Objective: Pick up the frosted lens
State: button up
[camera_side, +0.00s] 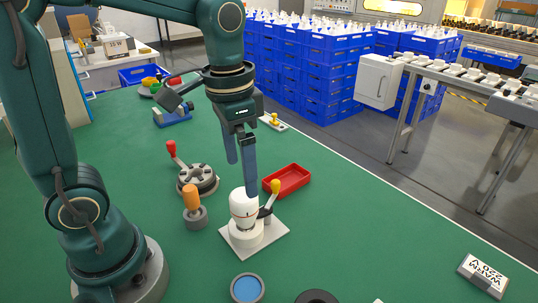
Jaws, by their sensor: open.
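My gripper (242,179) is open and points down above the fixture in the middle of the green table. One fingertip hangs close to the top of a white rounded piece (242,213); I cannot tell whether they touch. The other finger hangs to its left and looks farther from the camera. The white piece sits upright in a white collar on a pale square base plate (237,250), with a yellow-knobbed lever (272,194) beside it. Nothing shows between the fingers. I cannot clearly pick out the frosted lens; the white piece may carry it on top.
A red tray (289,179) lies just behind right. An orange-handled tool (191,198) in a grey holder and a round red-levered fixture (199,180) stand left. A blue-centred round dish (247,288) lies in front. The table's right side is mostly clear, apart from a label block (483,274).

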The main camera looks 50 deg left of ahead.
aim_at(243, 194)
notch_tip(243, 194, down, 2)
jog(key=shift+w+f+g, duration=0.1)
jog(key=shift+g, duration=0.2)
jog(key=shift+f, duration=2.15)
jog(key=c, duration=1.4)
jog(key=shift+r, duration=0.1)
